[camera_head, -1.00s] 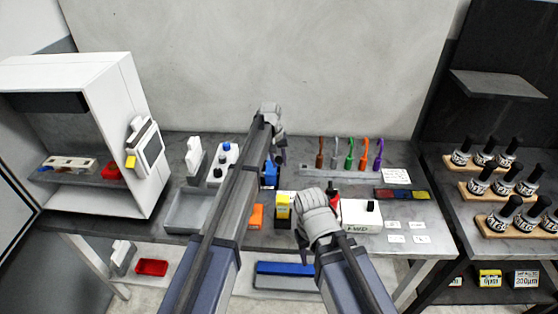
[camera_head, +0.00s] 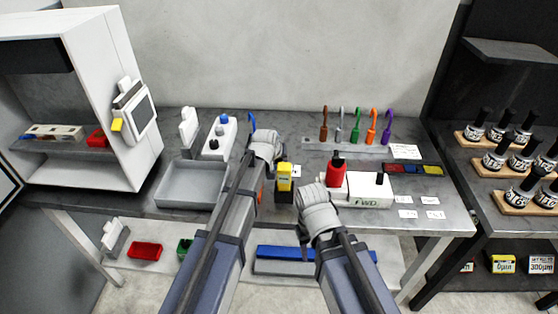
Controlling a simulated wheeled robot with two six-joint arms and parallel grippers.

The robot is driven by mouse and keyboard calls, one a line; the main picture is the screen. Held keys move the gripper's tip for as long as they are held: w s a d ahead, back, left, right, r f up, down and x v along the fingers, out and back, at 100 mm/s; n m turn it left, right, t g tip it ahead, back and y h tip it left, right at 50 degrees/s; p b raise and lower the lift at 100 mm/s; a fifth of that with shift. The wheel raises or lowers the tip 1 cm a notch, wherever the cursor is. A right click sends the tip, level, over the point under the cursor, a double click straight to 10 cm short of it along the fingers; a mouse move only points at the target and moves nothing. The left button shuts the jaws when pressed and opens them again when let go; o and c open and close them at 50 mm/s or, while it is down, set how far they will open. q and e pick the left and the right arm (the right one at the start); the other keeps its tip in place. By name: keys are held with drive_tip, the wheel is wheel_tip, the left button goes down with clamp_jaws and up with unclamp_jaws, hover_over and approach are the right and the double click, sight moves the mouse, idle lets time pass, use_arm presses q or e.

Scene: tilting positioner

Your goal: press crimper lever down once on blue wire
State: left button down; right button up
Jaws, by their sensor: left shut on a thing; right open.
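The blue wire (camera_head: 252,122) shows as a short curved piece just beyond my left gripper (camera_head: 268,150). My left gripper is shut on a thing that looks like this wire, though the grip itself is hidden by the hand. My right gripper (camera_head: 316,204) is open and low over the front of the bench, in front of a white box marked FWD (camera_head: 360,190). A red piece with a black top (camera_head: 337,172) stands at the box's left end. A yellow piece with a dark base (camera_head: 285,178) stands between my grippers. I cannot tell which part is the crimper lever.
A rack (camera_head: 345,145) holds several coloured wires at the back. A white cabinet (camera_head: 110,70) stands at far left. Labelled cards lie at the right front.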

use_arm(q)
drive_tip(key=shift+f, duration=0.25)
drive_tip(key=c, duration=0.5)
unclamp_jaws()
drive_tip(key=shift+s+r, duration=0.15)
drive_tip(key=p+v, duration=0.6)
drive_tip(key=v, duration=0.1)
drive_tip(key=shift+s+r, duration=0.15)
drive_tip(key=shift+s, duration=0.1)
